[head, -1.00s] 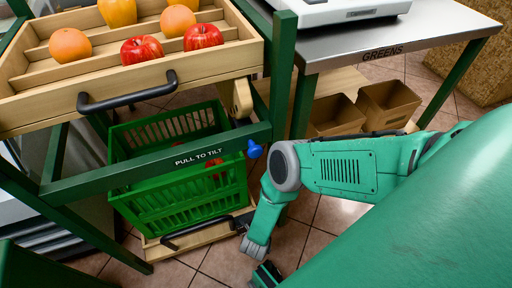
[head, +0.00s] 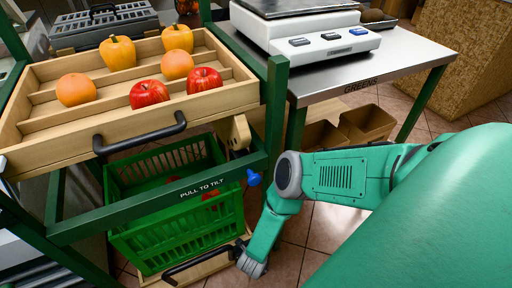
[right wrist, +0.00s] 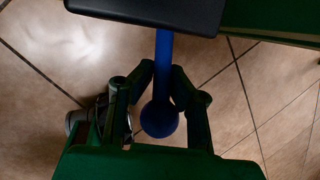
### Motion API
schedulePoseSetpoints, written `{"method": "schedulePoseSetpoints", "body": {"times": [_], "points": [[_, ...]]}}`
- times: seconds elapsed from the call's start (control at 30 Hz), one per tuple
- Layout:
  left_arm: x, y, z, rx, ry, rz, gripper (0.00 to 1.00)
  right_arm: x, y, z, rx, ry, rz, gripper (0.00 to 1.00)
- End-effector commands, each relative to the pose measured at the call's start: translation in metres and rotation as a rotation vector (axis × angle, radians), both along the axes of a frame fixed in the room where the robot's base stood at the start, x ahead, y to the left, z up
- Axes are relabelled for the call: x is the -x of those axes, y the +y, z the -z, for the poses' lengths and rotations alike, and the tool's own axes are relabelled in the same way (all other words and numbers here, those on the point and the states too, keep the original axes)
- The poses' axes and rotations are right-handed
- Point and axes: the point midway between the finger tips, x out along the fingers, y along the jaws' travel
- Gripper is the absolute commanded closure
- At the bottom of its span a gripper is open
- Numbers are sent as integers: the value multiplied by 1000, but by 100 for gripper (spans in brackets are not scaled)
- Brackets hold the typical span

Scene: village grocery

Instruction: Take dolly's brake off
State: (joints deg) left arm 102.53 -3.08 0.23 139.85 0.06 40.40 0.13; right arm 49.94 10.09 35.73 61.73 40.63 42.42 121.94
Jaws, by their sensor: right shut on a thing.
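The dolly (head: 205,270) is a low wooden base with a black handle, under a green crate. A blue lever (right wrist: 163,55) with a ball end (right wrist: 159,119) shows in the right wrist view, coming out from under a dark block (right wrist: 150,10); it looks like the brake. My right gripper (right wrist: 162,78) is shut on the lever's shaft, just above the ball in the picture. My left gripper is in neither view.
The green crate (head: 180,236) stands on the dolly, below a green bar marked PULL TO TILT (head: 160,202) with a blue knob (head: 253,178). A wooden fruit tray (head: 60,145) is above. A steel table (head: 400,62) stands right. Tiled floor shows between.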

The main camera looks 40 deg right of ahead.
Motion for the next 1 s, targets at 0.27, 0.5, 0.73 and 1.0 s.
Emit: {"method": "schedulePoseSetpoints", "body": {"times": [0.27, 0.5, 0.73, 1.0], "points": [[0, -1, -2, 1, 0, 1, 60, -10, 1, -5, -5, -16, 6, 100], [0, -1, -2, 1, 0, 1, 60, -10, 0, -6, 3, -15, 6, 100], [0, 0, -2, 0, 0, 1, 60, -7, 0, -4, -2, -10, 4, 66], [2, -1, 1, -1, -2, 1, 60, -4, 2, 2, -8, -5, 1, 66]]}}
